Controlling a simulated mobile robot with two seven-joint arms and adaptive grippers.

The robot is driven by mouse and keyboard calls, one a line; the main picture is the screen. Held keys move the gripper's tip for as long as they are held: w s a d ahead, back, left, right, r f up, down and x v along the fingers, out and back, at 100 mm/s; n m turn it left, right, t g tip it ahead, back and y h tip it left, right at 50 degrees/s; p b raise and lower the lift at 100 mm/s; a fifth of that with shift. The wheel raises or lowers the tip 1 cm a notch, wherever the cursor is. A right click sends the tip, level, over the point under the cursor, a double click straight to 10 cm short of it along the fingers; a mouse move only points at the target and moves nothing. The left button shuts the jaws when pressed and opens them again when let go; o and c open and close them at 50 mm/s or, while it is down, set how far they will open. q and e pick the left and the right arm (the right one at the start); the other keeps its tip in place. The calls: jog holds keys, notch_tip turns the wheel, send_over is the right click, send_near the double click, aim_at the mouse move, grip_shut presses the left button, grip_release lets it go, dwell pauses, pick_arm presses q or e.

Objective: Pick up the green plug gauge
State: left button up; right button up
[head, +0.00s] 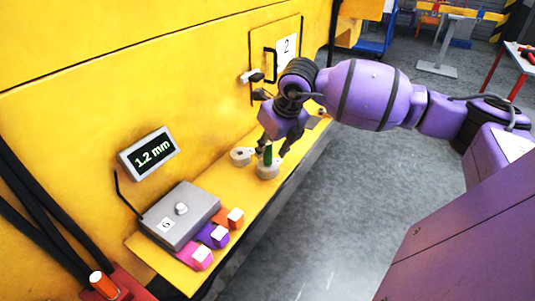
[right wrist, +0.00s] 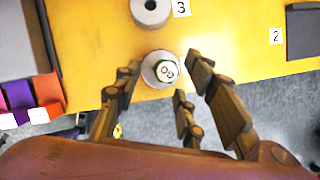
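The green plug gauge (head: 267,155) stands upright in a round grey casting (head: 268,171) on the yellow shelf. In the right wrist view the gauge (right wrist: 166,72) shows from above, with a white marked top, in its casting (right wrist: 148,65). My right gripper (head: 273,150) is over the shelf at the gauge. In the wrist view its fingers (right wrist: 163,78) are spread on both sides of the gauge, with gaps visible, so it is open and empty. My left gripper is not in view.
A second grey ring-shaped casting (head: 241,156) sits close behind the gauge. A grey box (head: 181,212), colored blocks (head: 220,236) and a display reading 1.2 mm (head: 149,153) are at the left. The yellow wall rises behind; the shelf's front edge drops to grey floor.

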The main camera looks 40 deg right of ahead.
aim_at(267, 152)
jog(key=x, duration=0.3)
jog(key=shift+w+d, duration=0.1)
jog(key=shift+c, duration=0.5)
grip_shut()
jog(key=shift+r, duration=0.15)
